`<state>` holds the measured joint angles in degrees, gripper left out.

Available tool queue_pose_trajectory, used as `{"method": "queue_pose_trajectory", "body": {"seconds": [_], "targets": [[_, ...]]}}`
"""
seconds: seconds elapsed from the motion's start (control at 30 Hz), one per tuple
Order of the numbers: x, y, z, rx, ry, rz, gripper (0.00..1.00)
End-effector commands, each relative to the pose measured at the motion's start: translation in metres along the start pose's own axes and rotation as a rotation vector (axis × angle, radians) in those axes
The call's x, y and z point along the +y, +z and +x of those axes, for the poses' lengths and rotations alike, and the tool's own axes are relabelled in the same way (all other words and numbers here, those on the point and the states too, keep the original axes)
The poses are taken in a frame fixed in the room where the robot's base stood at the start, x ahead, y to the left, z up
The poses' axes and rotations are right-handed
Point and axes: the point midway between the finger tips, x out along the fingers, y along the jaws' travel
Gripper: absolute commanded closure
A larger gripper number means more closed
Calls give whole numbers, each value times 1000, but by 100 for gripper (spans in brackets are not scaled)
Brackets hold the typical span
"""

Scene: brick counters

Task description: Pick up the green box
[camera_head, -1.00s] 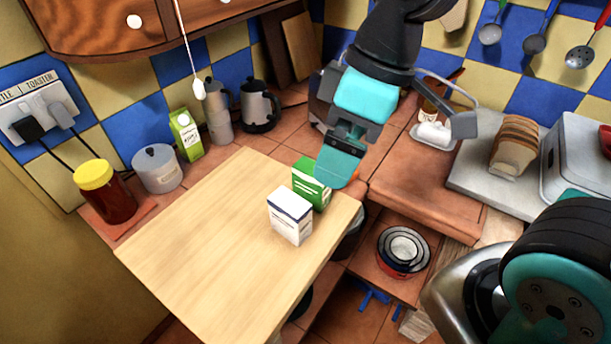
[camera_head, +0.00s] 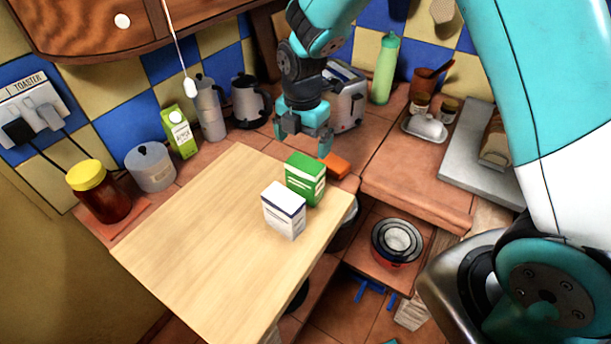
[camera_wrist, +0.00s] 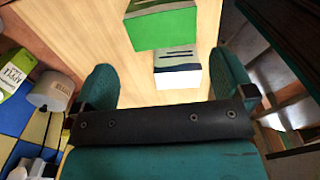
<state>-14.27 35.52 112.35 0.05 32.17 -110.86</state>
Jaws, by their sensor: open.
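The green box (camera_head: 305,179) stands upright near the far right corner of the light wooden board (camera_head: 190,243). My gripper (camera_head: 304,146) is open and empty, above and behind the green box in the head view. In the wrist view, the green box (camera_wrist: 163,27) and the white box (camera_wrist: 178,68) show beyond the open fingers (camera_wrist: 168,88). Nothing is between the fingertips.
A small orange block (camera_head: 336,166) lies behind the green box. A red jar with a yellow lid (camera_head: 98,190), a grey pot (camera_head: 151,167), a juice carton (camera_head: 181,132) and kettles line the left wall. A toaster (camera_head: 346,98) stands behind my gripper. The board's left part is clear.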

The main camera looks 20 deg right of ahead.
Motion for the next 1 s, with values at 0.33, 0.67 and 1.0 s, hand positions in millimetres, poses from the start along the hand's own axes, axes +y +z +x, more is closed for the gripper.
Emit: {"method": "queue_pose_trajectory", "body": {"seconds": [0.33,0.67,1.0], "targets": [[0,0,52,1,0,2,0],[-4,4,84,2,-3,2,0],[-3,4,106,1,2,2,0]]}}
